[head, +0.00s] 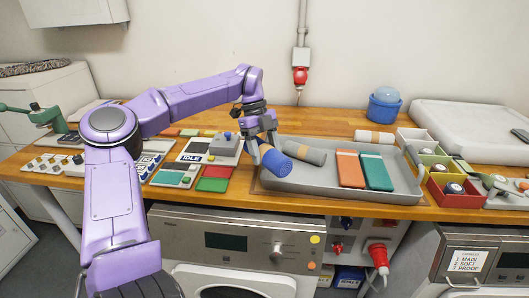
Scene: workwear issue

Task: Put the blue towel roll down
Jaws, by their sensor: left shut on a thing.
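The blue towel roll (275,161) is in my left gripper (262,140) at the left end of the grey tray (340,194). The jaws are shut on it from above, and the roll lies tilted in the picture. I cannot tell whether it touches the tray. My right gripper is out of view.
An orange folded item (350,169) and a teal one (375,172) lie in the tray's middle. A cream roll (374,137) lies behind the tray. Small coloured bins (437,190) stand to the right. Red and green pads (213,179) and a labelled box (194,152) are left.

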